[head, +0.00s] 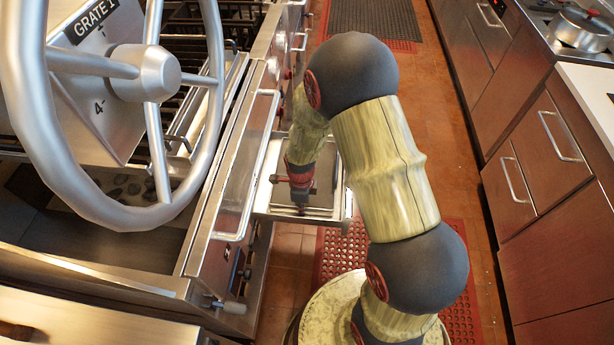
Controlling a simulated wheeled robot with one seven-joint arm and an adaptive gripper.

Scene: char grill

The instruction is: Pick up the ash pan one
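A shallow metal tray (262,202), which looks like the ash pan, juts out from the side of the char grill on a level below the grill top. My gripper (300,203) points down at the tray, over its near part. Whether the fingers touch the tray or its rim cannot be told. The fingers are small and partly dark, so their opening is unclear. My arm hides part of the tray's right side.
A large silver handwheel (155,75) marked GRATE 1 stands at the left. A bar handle (262,165) runs along the grill front. Steel drawers (535,165) line the right side.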

